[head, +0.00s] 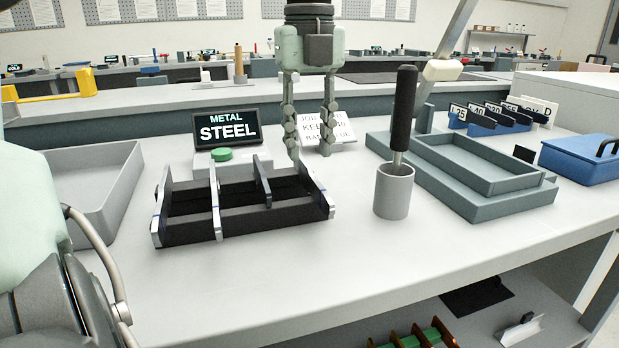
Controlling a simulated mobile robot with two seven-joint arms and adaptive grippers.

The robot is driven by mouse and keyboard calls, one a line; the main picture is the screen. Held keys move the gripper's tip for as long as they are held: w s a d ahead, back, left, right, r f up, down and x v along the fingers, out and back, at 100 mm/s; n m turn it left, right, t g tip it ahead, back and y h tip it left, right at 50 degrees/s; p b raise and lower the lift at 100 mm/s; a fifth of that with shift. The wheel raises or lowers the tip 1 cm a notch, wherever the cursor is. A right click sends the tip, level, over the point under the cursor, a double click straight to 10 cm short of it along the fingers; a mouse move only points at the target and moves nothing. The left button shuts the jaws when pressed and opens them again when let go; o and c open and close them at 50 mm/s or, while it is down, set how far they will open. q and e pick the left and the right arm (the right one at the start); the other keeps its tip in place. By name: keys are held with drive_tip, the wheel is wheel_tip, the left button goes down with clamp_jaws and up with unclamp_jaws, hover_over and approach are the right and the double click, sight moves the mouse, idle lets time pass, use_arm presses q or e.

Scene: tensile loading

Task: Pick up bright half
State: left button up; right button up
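My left gripper (310,152) hangs down from the top of the head view, its two fingers apart with nothing seen between them. It is in front of a white card with printed text (338,131), just behind or above the right end of a black rack with silver plates (245,221). I cannot tell how high its tips are. I cannot pick out a bright half for certain; the rack's plates and walls may hide small pieces in it. My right gripper is not in view.
A sign reading METAL STEEL (226,128) and a green button (221,154) stand behind the rack. A grey cup (393,192) holds a black-handled tool (403,105). Grey trays (475,207) and a blue box (583,160) are at right. The front tabletop is clear.

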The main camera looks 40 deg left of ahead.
sight(308, 167)
use_arm(q)
drive_tip(key=f, duration=0.5)
drive_tip(key=shift+w+a, duration=0.25)
drive_tip(key=shift+a, duration=0.05)
drive_tip(key=shift+c, duration=0.6)
clamp_jaws()
